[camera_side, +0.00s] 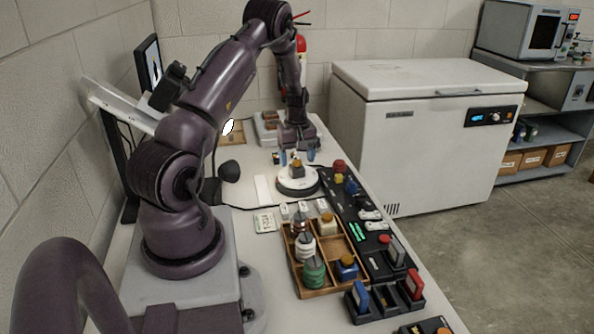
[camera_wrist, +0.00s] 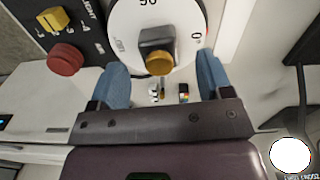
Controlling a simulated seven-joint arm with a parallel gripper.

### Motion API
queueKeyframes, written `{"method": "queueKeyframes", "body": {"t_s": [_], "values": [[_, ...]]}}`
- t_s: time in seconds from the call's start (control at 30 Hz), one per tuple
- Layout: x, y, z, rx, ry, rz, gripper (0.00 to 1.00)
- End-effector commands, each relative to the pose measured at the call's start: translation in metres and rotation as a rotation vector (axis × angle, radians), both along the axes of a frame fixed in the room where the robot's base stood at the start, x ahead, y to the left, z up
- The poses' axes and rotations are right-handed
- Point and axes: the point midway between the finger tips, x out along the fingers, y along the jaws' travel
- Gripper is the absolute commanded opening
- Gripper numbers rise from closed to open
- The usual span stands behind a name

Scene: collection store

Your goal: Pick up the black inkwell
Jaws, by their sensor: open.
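The black inkwell (camera_side: 297,173) is a dark, squarish bottle with a brass-coloured cap. It stands upright on a round white turntable (camera_side: 297,187) with a dark base. In the wrist view the inkwell (camera_wrist: 155,37) shows its cap towards me, on the white dial (camera_wrist: 125,25) with printed degree marks. My gripper (camera_side: 297,156) is open and points down just above the turntable. Its two blue fingers (camera_wrist: 162,66) are spread to either side of the inkwell, with space on both sides. I cannot tell exactly how far the fingertips are above the dial.
A black control panel with a red button (camera_wrist: 65,60) and yellow knob (camera_wrist: 53,19) lies beside the turntable. A wooden tray (camera_side: 319,292) holds spools and other inkwells, cream (camera_side: 327,226) and blue (camera_side: 347,269). Small white cards lie between. A white chest freezer (camera_side: 430,150) stands beyond the table.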

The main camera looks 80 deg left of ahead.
Motion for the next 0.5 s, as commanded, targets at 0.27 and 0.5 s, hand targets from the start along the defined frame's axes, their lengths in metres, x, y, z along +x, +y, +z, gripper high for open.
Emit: {"method": "queueKeyframes", "body": {"t_s": [0.27, 0.5], "values": [[0.001, 0.001, -0.030, -0.001, 0.001, 0.000, 0.72], [0.001, 0.001, -0.030, 0.000, 0.000, -0.001, 0.65]]}}
